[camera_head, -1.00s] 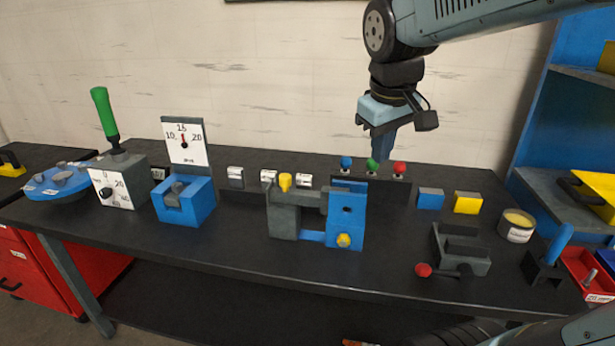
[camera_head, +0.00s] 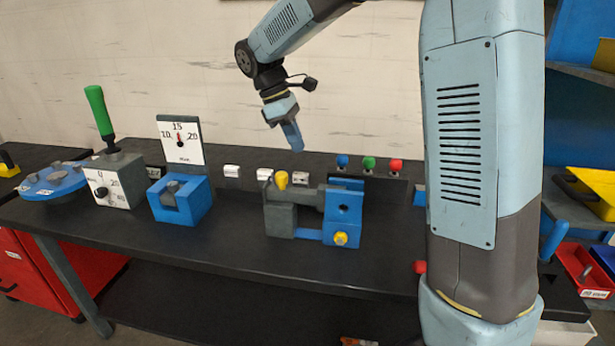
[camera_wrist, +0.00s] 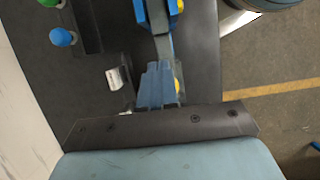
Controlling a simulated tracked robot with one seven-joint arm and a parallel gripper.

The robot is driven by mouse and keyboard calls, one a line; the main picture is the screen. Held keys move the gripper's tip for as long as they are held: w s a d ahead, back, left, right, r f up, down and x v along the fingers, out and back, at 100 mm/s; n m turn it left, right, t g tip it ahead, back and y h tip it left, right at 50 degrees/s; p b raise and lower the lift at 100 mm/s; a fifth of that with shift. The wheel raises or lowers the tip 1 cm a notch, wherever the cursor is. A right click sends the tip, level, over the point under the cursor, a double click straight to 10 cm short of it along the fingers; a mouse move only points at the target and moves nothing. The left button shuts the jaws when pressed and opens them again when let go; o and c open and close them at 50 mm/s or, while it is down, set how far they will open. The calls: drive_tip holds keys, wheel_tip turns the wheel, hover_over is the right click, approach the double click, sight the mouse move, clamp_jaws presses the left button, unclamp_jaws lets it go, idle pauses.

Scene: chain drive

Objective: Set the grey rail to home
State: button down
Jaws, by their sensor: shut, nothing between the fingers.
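A grey and blue fixture stands mid-bench, with a grey block (camera_head: 279,220), a grey bar (camera_head: 310,197) and a blue block (camera_head: 344,215). A yellow knob (camera_head: 281,180) tops the grey side; another yellow knob (camera_head: 340,239) is on the blue block's front. I cannot tell for sure which part is the grey rail. My gripper (camera_head: 297,148) is shut and empty, pointing down above and behind this fixture, touching nothing. In the wrist view my gripper (camera_wrist: 160,66) covers part of the fixture; a grey length (camera_wrist: 165,45) shows beyond the fingertips.
White labelled blocks (camera_head: 265,174) and blue, green and red buttons (camera_head: 369,163) line the back. A blue vise-like block (camera_head: 180,202), a dial box (camera_head: 115,182) with a green lever (camera_head: 99,109) and a gauge (camera_head: 181,140) stand left. My arm hides the bench's right part.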

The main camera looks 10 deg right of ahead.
sight(302, 192)
drive_tip(key=x, duration=1)
drive_tip(key=shift+w+a+f, duration=0.1)
drive_tip(key=shift+f, duration=0.05)
